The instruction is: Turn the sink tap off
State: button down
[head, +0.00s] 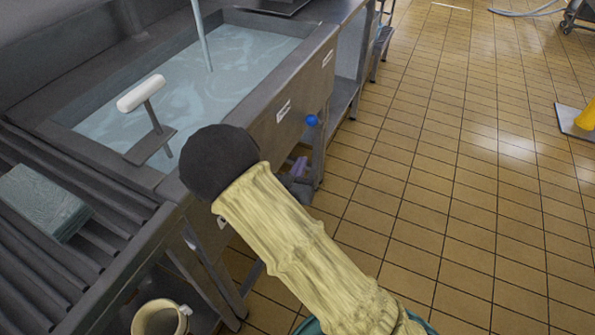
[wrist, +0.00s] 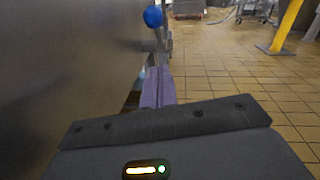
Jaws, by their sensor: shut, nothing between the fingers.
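The sink (head: 88,137) is a grey metal basin full of water at the upper left of the head view. A pale stream (head: 202,35) falls into it from above; the spout is out of frame. A blue ball knob (head: 312,120) sits by the front of the sink, and it also shows at the top of the wrist view (wrist: 153,16). My gripper (head: 300,163), with purple fingers, is low beside the sink front, below the knob and apart from it. In the wrist view the fingers (wrist: 158,72) are shut and empty. My forearm hides part of the sink front.
A white-topped T-shaped tool (head: 141,93) stands at the sink's near edge. A stack of pale-green sheets (head: 42,203) lies on the ribbed rack. A bucket (head: 160,318) is below. A yellow post (wrist: 290,25) stands on the right. The tiled floor is open.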

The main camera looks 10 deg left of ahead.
aim_at(315, 122)
jog(key=w+d+r+b, duration=0.1)
jog(key=w+r, duration=0.1)
jog(key=w, duration=0.6)
jog(key=shift+w+d+r+b, duration=0.2)
jog(key=shift+w+r+b, duration=0.1)
jog(key=shift+r, duration=0.1)
jog(key=shift+r+p, duration=0.2)
jog(key=shift+p, duration=0.2)
